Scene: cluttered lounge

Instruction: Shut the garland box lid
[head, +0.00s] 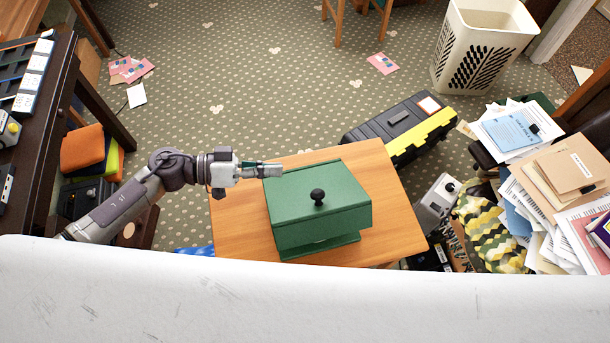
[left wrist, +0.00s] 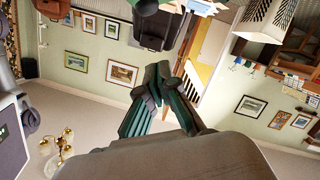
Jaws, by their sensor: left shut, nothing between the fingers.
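The green garland box (head: 320,238) stands on a small wooden table (head: 238,225). Its green lid (head: 335,178) has a black round knob (head: 318,196) on it. A narrow dark gap shows between the upper green part and the base at the front; I cannot tell whether the lid is fully seated. My left gripper (head: 278,170) is shut and empty at the lid's far left corner, overlapping it in the head view; I cannot tell if they touch. In the left wrist view the shut fingers (left wrist: 165,72) point away, and I cannot make out the box there. My right gripper is out of view.
A black and yellow toolbox (head: 400,122) lies behind the table to the right. Piles of papers (head: 560,185) crowd the right side. A dark shelf (head: 60,85) stands at the left. A cream basket (head: 482,45) is at the back. The patterned floor behind the table is mostly clear.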

